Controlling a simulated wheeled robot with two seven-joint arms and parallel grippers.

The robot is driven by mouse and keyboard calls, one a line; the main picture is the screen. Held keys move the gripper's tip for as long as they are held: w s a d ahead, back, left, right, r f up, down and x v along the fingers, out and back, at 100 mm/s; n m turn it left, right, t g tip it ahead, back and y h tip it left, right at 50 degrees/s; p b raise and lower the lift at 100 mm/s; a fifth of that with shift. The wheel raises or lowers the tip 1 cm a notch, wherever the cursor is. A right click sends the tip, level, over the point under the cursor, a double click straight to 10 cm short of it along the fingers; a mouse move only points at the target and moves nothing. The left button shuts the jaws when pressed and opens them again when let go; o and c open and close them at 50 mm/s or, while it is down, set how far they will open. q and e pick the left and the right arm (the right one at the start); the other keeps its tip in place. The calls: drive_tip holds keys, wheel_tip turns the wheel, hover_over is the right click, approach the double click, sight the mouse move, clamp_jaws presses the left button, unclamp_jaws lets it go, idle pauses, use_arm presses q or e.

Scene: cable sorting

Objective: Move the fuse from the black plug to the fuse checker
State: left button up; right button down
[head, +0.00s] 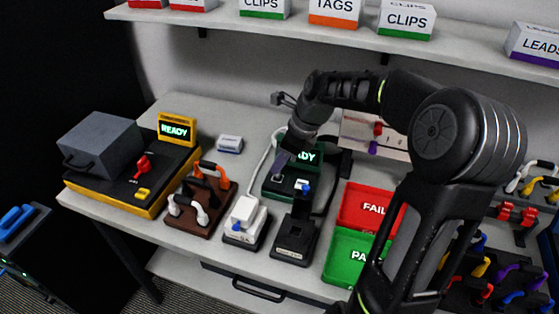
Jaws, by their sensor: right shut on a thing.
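The black plug (296,234) sits in a dark stand at the front middle of the table. The green fuse checker (272,190) stands behind it, with a lit display partly covered by my right gripper. My right gripper (278,174) reaches down over the left part of the checker, its fingers shut. The fuse is between the fingertips, too small and covered to make out clearly. I cannot tell whether it touches the checker. A small blue and white part (302,186) shows between the checker and the black plug. My left gripper is out of view.
A white plug (246,216) on its stand and a brown rack (202,208) are to the left. A yellow-black tester (117,184) reads READY. Red FAIL (366,206) and green PASS (347,256) trays lie right, near my right arm. A shelf (290,27) holds boxes above.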

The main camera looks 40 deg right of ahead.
drive_tip(key=shift+f, duration=0.65)
idle(0.9)
drive_tip(key=shift+f, duration=0.25)
idle(0.7)
drive_tip(key=c, duration=0.8)
unclamp_jaws()
drive_tip(key=shift+r+p, duration=3.25)
drive_tip(key=shift+r, duration=0.8)
